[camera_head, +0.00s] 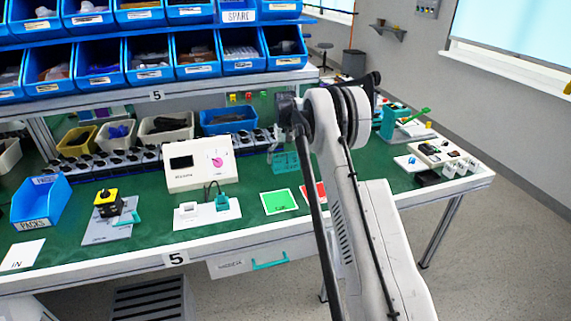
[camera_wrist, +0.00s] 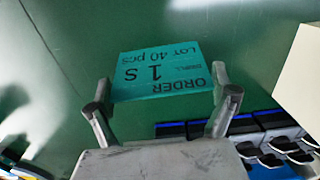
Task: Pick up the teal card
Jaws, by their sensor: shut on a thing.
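The teal card (camera_wrist: 160,72) carries dark print reading ORDER, 1S and LOT 40 PCS, upside down in the wrist view. My gripper (camera_wrist: 162,79) has one finger at each side edge of the card and is shut on it. In the head view a teal piece that looks like the card (camera_head: 286,163) shows just left of my arm, above the back of the green bench. The fingers are hard to make out there. I cannot tell whether the card touches the surface behind it.
A white box with a screen and pink knob (camera_head: 200,163) stands left of the card. A row of black items (camera_head: 120,165) runs along the bench back. Green (camera_head: 279,202) and red (camera_head: 313,192) cards lie in front. Blue bins (camera_head: 145,60) hang above.

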